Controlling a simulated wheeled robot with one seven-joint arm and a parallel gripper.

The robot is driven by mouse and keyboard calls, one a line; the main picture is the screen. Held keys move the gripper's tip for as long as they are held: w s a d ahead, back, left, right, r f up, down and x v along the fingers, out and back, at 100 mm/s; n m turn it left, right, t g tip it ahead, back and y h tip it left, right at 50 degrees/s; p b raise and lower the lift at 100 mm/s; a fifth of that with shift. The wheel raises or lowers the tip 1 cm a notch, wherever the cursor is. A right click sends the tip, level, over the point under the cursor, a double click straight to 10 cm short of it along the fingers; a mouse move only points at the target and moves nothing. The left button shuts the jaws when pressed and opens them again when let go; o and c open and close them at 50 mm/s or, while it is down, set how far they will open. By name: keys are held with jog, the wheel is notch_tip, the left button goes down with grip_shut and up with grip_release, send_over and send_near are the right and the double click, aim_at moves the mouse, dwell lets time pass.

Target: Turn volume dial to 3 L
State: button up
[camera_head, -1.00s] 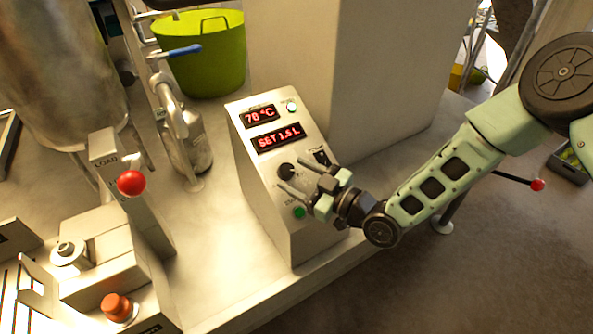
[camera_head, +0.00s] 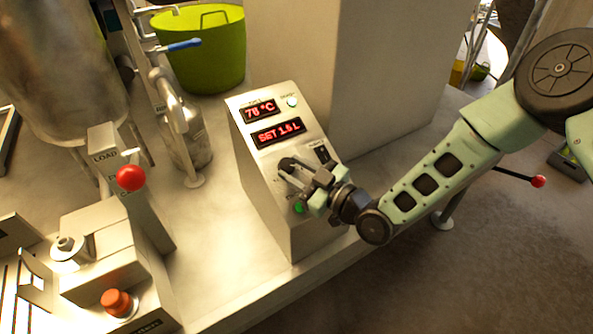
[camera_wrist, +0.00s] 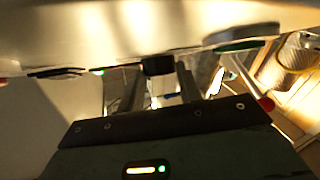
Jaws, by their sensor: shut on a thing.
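The control box (camera_head: 262,180) has a sloped front panel. Its upper red display (camera_head: 259,111) reads 76 °C or 78 °C; its lower display (camera_head: 278,133) reads SET 1.5 L or close to it, the last digit unclear. The black volume dial (camera_head: 287,164) sits below the lower display, partly hidden by my fingers. My gripper (camera_head: 288,172) is at the panel, its two fingers on either side of the dial and shut on it. In the wrist view the dark dial (camera_wrist: 158,65) shows between the fingertips (camera_wrist: 160,80).
A black switch (camera_head: 322,153) is right of the dial, and a green button (camera_head: 298,207) lies just under my gripper. A red-knobbed lever (camera_head: 130,178) and an orange-red button (camera_head: 116,302) stand to the left.

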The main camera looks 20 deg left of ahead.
jog(key=m+t, duration=0.1)
jog(key=m+b, duration=0.1)
jog(key=t, duration=0.1)
jog(key=shift+s+a+f+m+t+h+b, duration=0.1)
jog(key=shift+s+f+m+t+h+b, duration=0.2)
jog(key=shift+m+h, duration=0.1)
jog(key=m+t+h, duration=0.1)
jog(key=m+t+h+b, duration=0.1)
jog(key=m, duration=0.1)
jog(key=m+t+h+b, duration=0.1)
jog(key=t, duration=0.1)
jog(key=shift+s+a+r+m, duration=0.15)
jog(key=shift+s+a+m, duration=0.15)
jog(key=shift+m, duration=0.1)
jog(key=m+t+h, duration=0.1)
jog(key=m+h, duration=0.1)
jog(key=m+t+h+b, duration=0.1)
jog(key=m+h, duration=0.1)
jog(key=m+t+h, duration=0.1)
jog(key=m+h, duration=0.2)
jog(key=shift+s+a+r, duration=0.15)
jog(key=shift+a+r, duration=0.1)
jog(key=shift+a, duration=0.15)
jog(key=shift+m, duration=0.3)
jog(key=o, duration=1)
